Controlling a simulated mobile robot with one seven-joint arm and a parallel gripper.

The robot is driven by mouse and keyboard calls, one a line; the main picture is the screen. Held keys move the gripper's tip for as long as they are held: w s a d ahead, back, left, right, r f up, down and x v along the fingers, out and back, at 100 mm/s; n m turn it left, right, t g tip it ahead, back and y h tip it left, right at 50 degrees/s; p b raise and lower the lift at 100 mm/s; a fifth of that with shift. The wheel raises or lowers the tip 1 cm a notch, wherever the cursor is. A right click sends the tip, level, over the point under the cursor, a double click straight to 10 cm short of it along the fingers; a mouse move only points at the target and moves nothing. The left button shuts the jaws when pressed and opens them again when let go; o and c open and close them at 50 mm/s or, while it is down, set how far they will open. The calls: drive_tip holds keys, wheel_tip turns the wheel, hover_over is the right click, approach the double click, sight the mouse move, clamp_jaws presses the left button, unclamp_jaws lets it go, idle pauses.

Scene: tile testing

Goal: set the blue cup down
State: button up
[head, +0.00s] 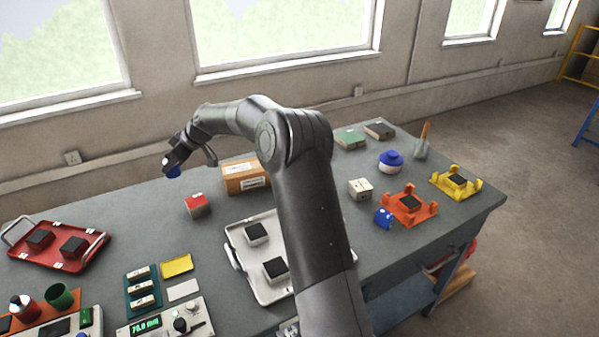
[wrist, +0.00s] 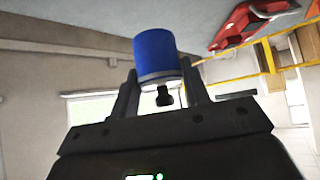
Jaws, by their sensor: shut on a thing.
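The blue cup (wrist: 156,54) is between the two fingers of my gripper (wrist: 160,95) in the wrist view, and the fingers are shut on it. In the head view my gripper (head: 172,164) is at the far left end of my arm, over the back left part of the table.
On the grey table (head: 130,215), a red box (head: 197,205) and cardboard box (head: 245,177) stand right of my gripper. A red tray (head: 85,262) lies front left, and a white tray (head: 240,250) lies near the middle. Bare table lies below my gripper.

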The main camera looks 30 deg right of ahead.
drive_tip(key=d+m, duration=0.1)
drive_tip(key=d, duration=0.5)
drive_tip(key=d+m+t+h, duration=0.1)
drive_tip(key=d, duration=0.6)
drive_tip(key=s+d+m+t, duration=0.1)
drive_tip(key=d, duration=0.5)
drive_tip(key=shift+d+r+h, duration=0.1)
drive_tip(key=shift+d+h, duration=0.25)
drive_tip(key=shift+h, duration=0.05)
drive_tip(key=s+d+m+t+h, duration=0.1)
drive_tip(key=s+d+m, duration=0.15)
drive_tip(key=d, duration=0.65)
drive_tip(key=s+d+m+h, duration=0.1)
drive_tip(key=s+d, duration=0.2)
drive_tip(key=d, duration=0.5)
drive_tip(key=s+d+m+t+h, duration=0.1)
drive_tip(key=s+d+m+h, duration=0.15)
drive_tip(key=s+d, duration=0.9)
drive_tip(key=s+d+m+h, duration=0.2)
drive_tip(key=s+d+m, duration=0.2)
drive_tip(key=s+d, duration=0.75)
drive_tip(key=w+f, duration=0.2)
drive_tip(key=w, duration=0.2)
drive_tip(key=w+f, duration=0.2)
drive_tip(key=w, duration=0.3)
drive_tip(key=w+f, duration=0.3)
drive_tip(key=w, duration=0.1)
drive_tip(key=shift+w+a, duration=0.25)
drive_tip(key=shift+w, duration=0.05)
drive_tip(key=shift+f, duration=2)
